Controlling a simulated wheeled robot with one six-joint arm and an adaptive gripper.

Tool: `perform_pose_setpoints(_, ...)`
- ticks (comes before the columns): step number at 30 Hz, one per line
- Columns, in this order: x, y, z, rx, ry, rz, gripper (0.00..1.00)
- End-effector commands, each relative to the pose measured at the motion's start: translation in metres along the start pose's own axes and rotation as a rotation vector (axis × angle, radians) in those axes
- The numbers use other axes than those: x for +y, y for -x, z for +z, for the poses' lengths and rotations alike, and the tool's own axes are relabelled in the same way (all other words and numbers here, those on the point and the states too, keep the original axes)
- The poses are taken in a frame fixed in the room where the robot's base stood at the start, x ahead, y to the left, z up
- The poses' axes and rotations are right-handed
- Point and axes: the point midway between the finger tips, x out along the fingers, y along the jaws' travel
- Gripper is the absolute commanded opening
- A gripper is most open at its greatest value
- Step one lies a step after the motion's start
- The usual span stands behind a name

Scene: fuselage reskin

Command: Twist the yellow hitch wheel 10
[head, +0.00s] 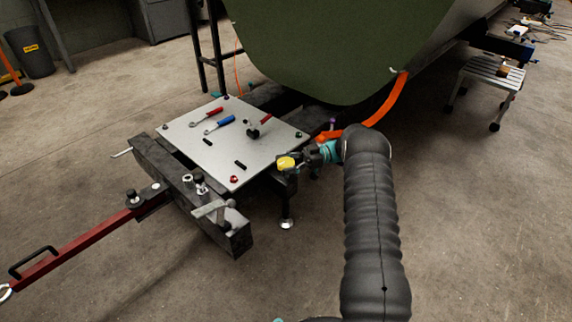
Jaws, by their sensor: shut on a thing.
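The yellow hitch wheel (286,163) is at the right edge of the grey metal plate, near its front right corner. My gripper (300,161) reaches in from the right and is shut on the yellow wheel. The jaws are small and dark in this view, and the arm partly hides the wheel's right side. Whether the wheel is turned cannot be told from one frame.
The plate (180,140) holds a red-handled tool (207,116), a blue-handled tool (220,124) and a red lever (262,123). A red tow bar (90,235) extends to the left. The green fuselage (310,45) overhangs behind. A step stool (492,72) stands at right.

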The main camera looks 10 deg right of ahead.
Motion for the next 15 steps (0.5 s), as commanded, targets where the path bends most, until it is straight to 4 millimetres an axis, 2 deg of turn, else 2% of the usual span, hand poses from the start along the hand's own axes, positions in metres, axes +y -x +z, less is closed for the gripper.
perform_pose_setpoints(14,0.0009,-0.0013,-0.0017,0.001,0.003,-0.016,0.23)
perform_pose_setpoints(15,0.0009,-0.0013,-0.0017,0.001,0.003,-0.016,0.63)
